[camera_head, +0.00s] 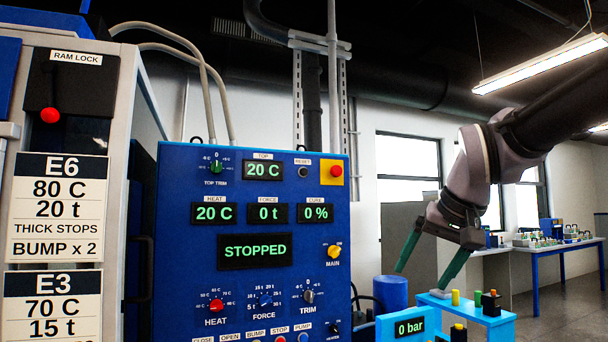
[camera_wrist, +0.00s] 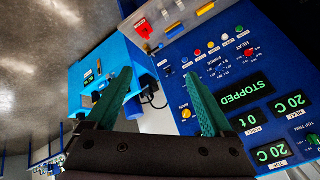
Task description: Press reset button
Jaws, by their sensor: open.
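The blue control panel (camera_head: 180,255) stands in the middle of the head view. Its small dark round button (camera_head: 303,172) sits under the RESET label near the top, just left of a red button (camera_head: 336,171) on a yellow plate. The main display (camera_head: 254,251) reads STOPPED. My gripper (camera_head: 424,278) is open and empty, to the right of the panel and lower than the reset button, apart from it. In the wrist view my gripper (camera_wrist: 160,73) has its two green fingers spread, with the panel upside down behind the right finger. I cannot make out the reset button there.
A yellow MAIN switch (camera_head: 334,252) and several knobs are on the panel. A light-blue stand (camera_head: 480,318) with small coloured parts and a 0 bar display (camera_head: 410,327) is below my gripper. A blue cylinder (camera_head: 390,292) is beside it. A press with a red RAM LOCK knob (camera_head: 50,115) stands left.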

